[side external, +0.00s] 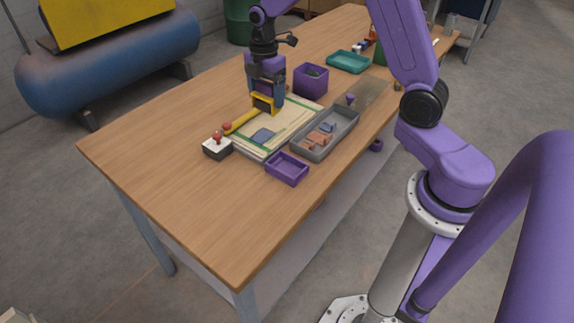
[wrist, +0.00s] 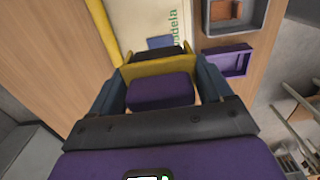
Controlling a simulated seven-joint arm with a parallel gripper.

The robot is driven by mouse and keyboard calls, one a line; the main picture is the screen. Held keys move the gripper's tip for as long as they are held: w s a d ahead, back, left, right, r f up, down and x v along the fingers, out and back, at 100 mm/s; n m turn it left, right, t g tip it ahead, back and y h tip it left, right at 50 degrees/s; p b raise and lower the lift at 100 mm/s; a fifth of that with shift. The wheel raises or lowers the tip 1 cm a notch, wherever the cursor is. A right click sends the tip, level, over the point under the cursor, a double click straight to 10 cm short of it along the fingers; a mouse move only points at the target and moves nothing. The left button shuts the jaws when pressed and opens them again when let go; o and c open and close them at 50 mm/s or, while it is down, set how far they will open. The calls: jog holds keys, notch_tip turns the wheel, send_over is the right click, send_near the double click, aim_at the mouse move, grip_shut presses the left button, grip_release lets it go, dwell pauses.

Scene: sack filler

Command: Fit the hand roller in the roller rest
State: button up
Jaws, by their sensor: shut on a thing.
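My gripper (side external: 264,104) points down over the pale printed sack (side external: 287,117) on the table. It is shut on a yellow piece with a dark part, which I take to be the hand roller (wrist: 150,69). In the wrist view the yellow piece spans between my two fingers, with the dark part (wrist: 158,54) just beyond it. A yellow bar (side external: 242,121) with a red end slants down-left from beside my gripper; I cannot tell whether it joins the held piece. I cannot make out which thing is the roller rest.
A grey tray (side external: 345,133) with brownish blocks lies right of the sack. A small purple tray (side external: 287,178) and a red-knobbed box (side external: 217,151) stand in front. A purple bin (side external: 310,85) and teal tray (side external: 348,69) stand behind. The table's near left is clear.

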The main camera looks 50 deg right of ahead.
dwell(0.3)
jog(key=shift+s+a, duration=0.25)
jog(key=shift+a, duration=0.05)
jog(key=s+a, duration=0.7)
jog(key=s, duration=0.5)
send_over(287, 170)
jog(key=shift+f, duration=2.75)
jog(key=shift+f, duration=0.15)
jog(key=shift+f, duration=1.3)
